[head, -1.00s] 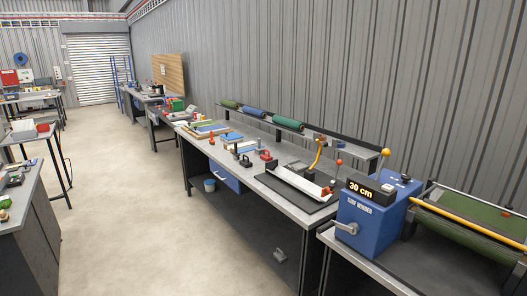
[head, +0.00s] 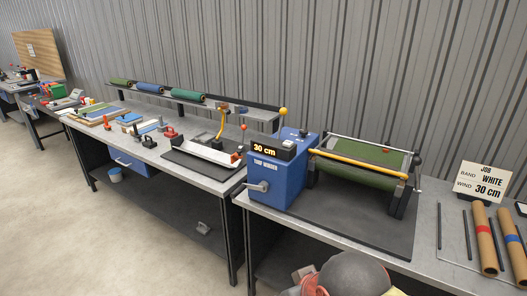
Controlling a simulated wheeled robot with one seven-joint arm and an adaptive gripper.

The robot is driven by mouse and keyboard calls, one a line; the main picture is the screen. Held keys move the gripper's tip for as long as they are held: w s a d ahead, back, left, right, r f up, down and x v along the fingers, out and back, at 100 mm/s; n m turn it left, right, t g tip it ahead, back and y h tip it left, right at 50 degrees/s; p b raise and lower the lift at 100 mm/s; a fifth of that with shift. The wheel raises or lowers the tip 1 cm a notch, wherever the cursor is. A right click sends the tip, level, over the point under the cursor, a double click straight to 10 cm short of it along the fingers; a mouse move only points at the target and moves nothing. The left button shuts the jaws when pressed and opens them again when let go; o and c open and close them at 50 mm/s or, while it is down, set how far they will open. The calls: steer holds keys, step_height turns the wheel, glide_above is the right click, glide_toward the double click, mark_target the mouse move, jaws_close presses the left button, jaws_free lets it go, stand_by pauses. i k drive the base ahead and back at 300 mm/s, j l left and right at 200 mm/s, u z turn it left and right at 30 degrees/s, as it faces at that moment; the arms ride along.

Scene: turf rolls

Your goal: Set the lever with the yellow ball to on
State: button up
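The lever with the yellow ball (head: 283,111) stands up at the back of the blue turf winder box (head: 278,172), in the right half of the bench row. Its ball is at the top and its thin shaft runs down behind the box's display. The shaft looks near upright; its foot and any on or off marking are hidden or too small to read. The display (head: 272,149) shows "30 cm". My gripper's fingers are not visible; only a rounded grey part of my arm shows at the bottom edge, apart from the lever.

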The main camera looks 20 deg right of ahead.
mark_target(282, 111)
steer(key=i+l+u, duration=0.2)
steer(key=i+l, duration=0.9)
steer(key=i, duration=0.1)
